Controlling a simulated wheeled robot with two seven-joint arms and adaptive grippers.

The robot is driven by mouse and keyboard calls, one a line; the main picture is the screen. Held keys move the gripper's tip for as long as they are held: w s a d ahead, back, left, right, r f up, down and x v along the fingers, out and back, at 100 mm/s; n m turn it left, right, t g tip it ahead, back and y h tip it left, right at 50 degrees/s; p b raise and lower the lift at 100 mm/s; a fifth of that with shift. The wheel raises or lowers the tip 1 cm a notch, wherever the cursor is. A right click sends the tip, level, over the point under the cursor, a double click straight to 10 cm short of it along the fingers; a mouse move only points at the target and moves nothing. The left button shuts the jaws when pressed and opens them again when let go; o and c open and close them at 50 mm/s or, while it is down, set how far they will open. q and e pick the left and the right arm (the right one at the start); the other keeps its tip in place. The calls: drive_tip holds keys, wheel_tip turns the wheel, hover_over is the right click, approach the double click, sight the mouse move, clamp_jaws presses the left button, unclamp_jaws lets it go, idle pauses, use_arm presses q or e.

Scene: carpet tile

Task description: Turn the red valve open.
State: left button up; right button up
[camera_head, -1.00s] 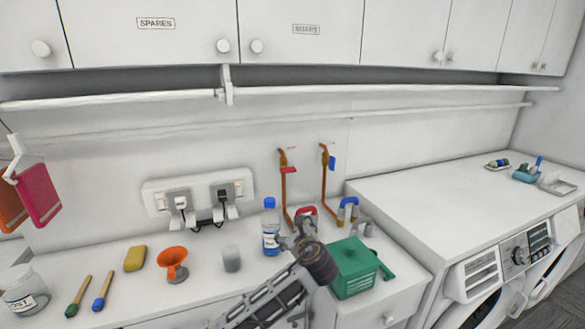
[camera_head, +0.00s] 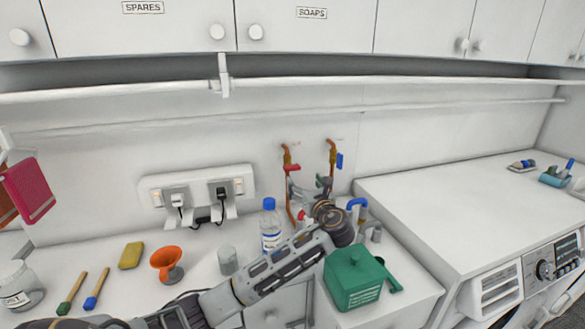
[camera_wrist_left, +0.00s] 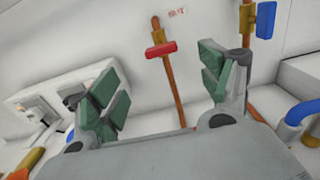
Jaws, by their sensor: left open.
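The red valve (camera_head: 291,168) is a small red lever on a copper pipe on the back wall. In the left wrist view the red lever (camera_wrist_left: 160,49) lies crosswise to its pipe, slightly tilted. My left gripper (camera_head: 309,186) is open and empty, just below and right of the red lever in the head view. In the left wrist view the open left gripper (camera_wrist_left: 157,80) has green-padded fingers on either side of the red valve's pipe, with the lever between and beyond them. I see no contact. My right gripper is not in view.
A blue valve (camera_head: 339,160) sits on a second pipe to the right; it also shows in the left wrist view (camera_wrist_left: 266,20). The wall above is clear up to the rail.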

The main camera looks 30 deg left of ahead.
sight(293, 168)
use_arm(q)
drive_tip(key=p+x, duration=0.1)
drive_tip(key=x, duration=1.2)
drive_tip(key=shift+w+p, duration=0.1)
drive_tip(key=shift+p, duration=0.25)
drive_tip(key=shift+w+a, duration=0.2)
drive_tip(key=shift+a, duration=0.05)
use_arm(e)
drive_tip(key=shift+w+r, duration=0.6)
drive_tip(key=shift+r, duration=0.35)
use_arm(q)
drive_tip(key=shift+c, duration=0.3)
drive_tip(key=c, duration=1)
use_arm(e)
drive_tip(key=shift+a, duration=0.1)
